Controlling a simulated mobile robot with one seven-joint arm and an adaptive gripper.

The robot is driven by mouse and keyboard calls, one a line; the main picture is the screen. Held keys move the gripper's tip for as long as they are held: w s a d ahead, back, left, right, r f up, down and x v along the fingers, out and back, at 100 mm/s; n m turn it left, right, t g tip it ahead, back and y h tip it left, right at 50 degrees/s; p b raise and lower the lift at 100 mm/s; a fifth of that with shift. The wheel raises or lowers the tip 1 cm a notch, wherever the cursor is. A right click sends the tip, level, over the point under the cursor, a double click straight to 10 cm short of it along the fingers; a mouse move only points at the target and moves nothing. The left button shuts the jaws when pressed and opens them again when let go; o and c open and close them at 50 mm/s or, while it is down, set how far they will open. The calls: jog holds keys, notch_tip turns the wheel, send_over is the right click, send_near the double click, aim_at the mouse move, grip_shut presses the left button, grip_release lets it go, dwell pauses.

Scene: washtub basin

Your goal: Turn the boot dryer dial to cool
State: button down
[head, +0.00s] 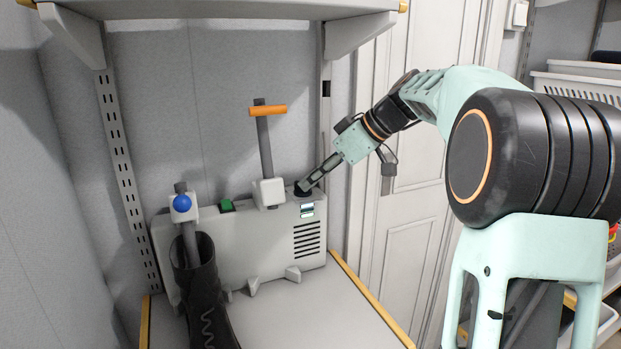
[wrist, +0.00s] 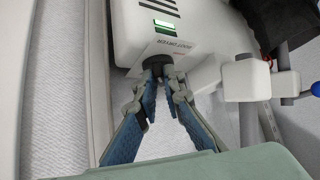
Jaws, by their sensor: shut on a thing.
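The boot dryer (head: 258,245) is a pale grey box on the shelf, with dark vent slots at its right front. Its black dial (head: 301,191) sits on the top right corner, and it also shows in the wrist view (wrist: 156,61). My gripper (head: 306,185) comes down at a slant from the upper right. In the wrist view its blue-padded fingertips (wrist: 159,76) are closed around the dial from both sides. The fingers partly cover the dial, and I cannot make out a pointer on it. A label and a green-lit strip (wrist: 168,27) lie beside the dial.
A black boot (head: 205,300) hangs on the left post with a blue knob (head: 182,203). A post with an orange bar (head: 268,110) stands left of my gripper. A green switch (head: 227,205) sits between the posts. A shelf (head: 220,10) overhangs above. A white door (head: 415,200) is to the right.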

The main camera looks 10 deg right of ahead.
jog(key=shift+w+n, duration=0.1)
jog(key=shift+n, duration=0.2)
dwell(0.4)
jog(key=c, duration=2)
grip_release()
jog(key=shift+c, duration=0.2)
jog(key=v, duration=1.2)
jog(key=shift+d, duration=0.2)
jog(key=shift+w, duration=0.2)
